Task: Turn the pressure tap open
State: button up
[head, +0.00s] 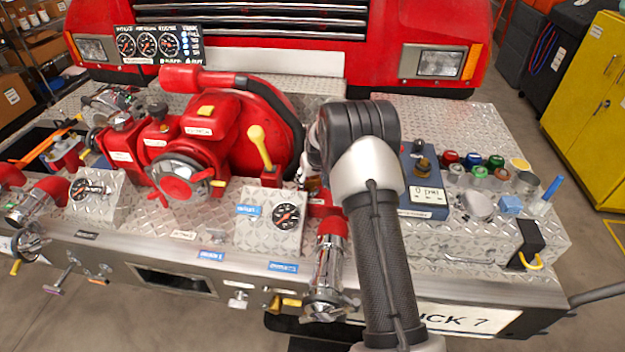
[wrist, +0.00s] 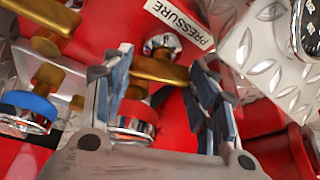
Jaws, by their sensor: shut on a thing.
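The pressure tap has a brass lever (wrist: 161,69) and a chrome knob, beside a white label (wrist: 180,20) reading PRESSURE on a red surface. In the wrist view, my gripper (wrist: 163,68) has one blue-padded finger on each side of the brass lever, shut on it. The lever lies roughly crosswise between the fingers, slightly tilted. In the head view my arm hides both the tap and the fingers.
A red-ringed chrome fitting (wrist: 134,122) sits just below, and a blue-ringed tap (wrist: 27,110) is to the left. In the head view, a gauge box (head: 272,222), a yellow-knobbed lever (head: 260,147) and a blue device (head: 424,182) flank my arm.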

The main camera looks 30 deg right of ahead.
jog(key=o, duration=1.1)
jog(key=shift+c, duration=0.2)
jog(key=v, duration=1.2)
jog(key=shift+c, duration=0.5)
